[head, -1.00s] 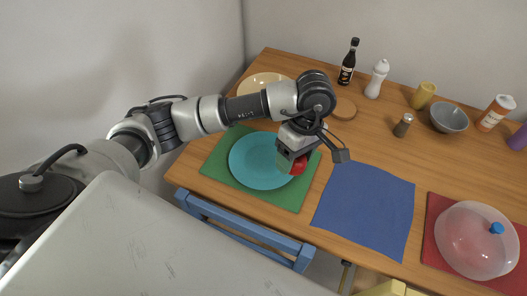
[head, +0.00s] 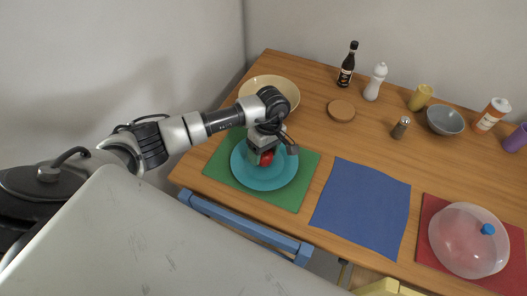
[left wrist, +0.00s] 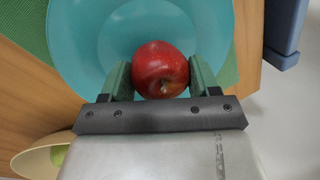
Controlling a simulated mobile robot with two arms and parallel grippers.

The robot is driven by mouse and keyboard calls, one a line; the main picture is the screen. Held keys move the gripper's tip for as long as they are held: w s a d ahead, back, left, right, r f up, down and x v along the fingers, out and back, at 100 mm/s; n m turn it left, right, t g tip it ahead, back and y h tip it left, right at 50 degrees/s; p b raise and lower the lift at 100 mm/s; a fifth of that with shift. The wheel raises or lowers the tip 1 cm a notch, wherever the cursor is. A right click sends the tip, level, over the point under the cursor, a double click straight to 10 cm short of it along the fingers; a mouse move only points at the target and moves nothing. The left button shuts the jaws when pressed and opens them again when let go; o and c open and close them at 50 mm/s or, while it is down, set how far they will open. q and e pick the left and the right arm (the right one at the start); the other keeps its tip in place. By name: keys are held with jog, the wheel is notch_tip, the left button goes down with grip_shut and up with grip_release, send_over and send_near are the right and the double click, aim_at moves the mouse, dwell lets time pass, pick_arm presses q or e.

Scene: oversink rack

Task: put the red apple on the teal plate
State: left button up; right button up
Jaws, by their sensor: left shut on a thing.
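The red apple (head: 267,158) is between the fingers of my left gripper (head: 262,160), over the teal plate (head: 262,181). In the left wrist view the apple (left wrist: 160,69) sits between the two green finger pads of the left gripper (left wrist: 160,78), with the teal plate (left wrist: 90,40) behind it. The left gripper is shut on the apple. I cannot tell whether the apple touches the plate. The plate lies on a green mat (head: 299,190). My right gripper is not in view.
A cream bowl (head: 285,85) stands just behind the plate. A blue mat (head: 360,208) is bare to the right. A clear dome (head: 465,242) sits on a red mat (head: 428,262). Bottles and a grey bowl (head: 445,120) stand along the back. A blue chair (head: 245,228) is at the front edge.

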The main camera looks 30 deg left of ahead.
pick_arm(q)
jog(key=shift+f, duration=0.45)
jog(key=shift+f, duration=0.1)
jog(key=o, duration=0.9)
jog(key=shift+o, duration=0.2)
